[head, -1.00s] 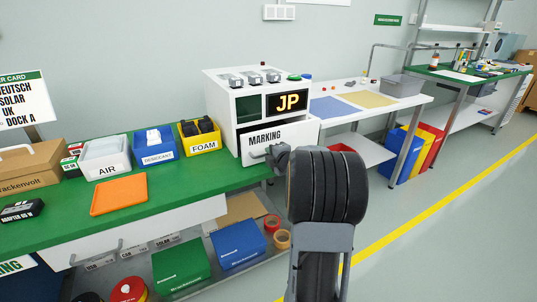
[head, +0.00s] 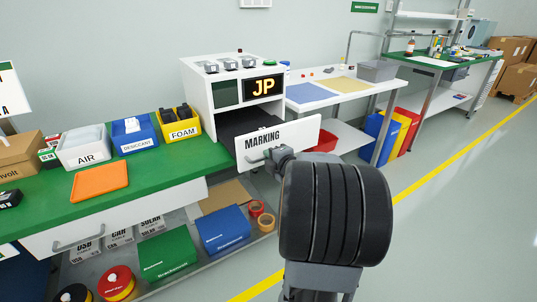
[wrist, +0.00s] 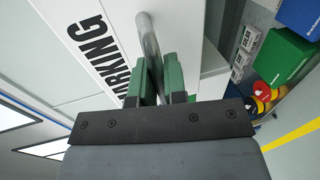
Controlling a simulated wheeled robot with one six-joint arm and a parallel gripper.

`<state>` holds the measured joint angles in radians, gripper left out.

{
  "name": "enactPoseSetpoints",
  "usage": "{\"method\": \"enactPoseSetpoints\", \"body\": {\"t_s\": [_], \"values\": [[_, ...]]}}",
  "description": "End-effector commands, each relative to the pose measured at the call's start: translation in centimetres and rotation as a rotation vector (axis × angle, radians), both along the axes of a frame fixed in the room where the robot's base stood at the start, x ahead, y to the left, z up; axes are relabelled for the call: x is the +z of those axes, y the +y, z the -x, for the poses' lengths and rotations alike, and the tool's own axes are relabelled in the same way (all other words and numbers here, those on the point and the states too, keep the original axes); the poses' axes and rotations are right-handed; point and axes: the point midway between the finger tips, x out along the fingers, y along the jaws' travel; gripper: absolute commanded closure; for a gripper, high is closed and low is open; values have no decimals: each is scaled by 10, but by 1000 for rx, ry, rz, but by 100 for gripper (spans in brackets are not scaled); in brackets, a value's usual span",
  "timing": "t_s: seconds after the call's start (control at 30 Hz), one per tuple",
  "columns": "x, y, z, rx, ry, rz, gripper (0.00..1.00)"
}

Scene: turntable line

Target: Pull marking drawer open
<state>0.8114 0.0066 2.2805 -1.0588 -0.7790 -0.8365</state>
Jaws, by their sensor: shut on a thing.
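The marking drawer (head: 300,138) has a white front lettered MARKING and stands out from the white cabinet (head: 197,95), with its dark inside showing behind the front. The drawer front also shows in the wrist view (wrist: 88,38), with its lettering running along it. In the wrist view the green fingers of my gripper (wrist: 162,85) are shut on the grey bar handle (wrist: 149,42). My arm hides part of the floor below the drawer front.
The green bench (head: 190,163) left of the cabinet holds an orange tray (head: 100,181) and AIR, DESICCANT and FOAM bins. A lower shelf carries blue (head: 222,228) and green (head: 166,252) boxes. Open floor with a yellow line lies to the right.

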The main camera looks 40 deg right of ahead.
Motion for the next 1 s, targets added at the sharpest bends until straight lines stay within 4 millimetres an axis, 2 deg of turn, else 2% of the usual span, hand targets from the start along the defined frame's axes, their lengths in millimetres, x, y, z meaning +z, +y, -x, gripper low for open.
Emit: {"method": "enactPoseSetpoints", "body": {"t_s": [0.27,0.3,0.53,0.83,1.0], "values": [[0,-1,0,-2,1,-1,100],[0,-1,0,-2,1,-1,86],[0,-1,0,-1,0,-1,64],[1,-1,4,-3,-1,1,63],[8,1,25,-6,-1,1,63]]}}
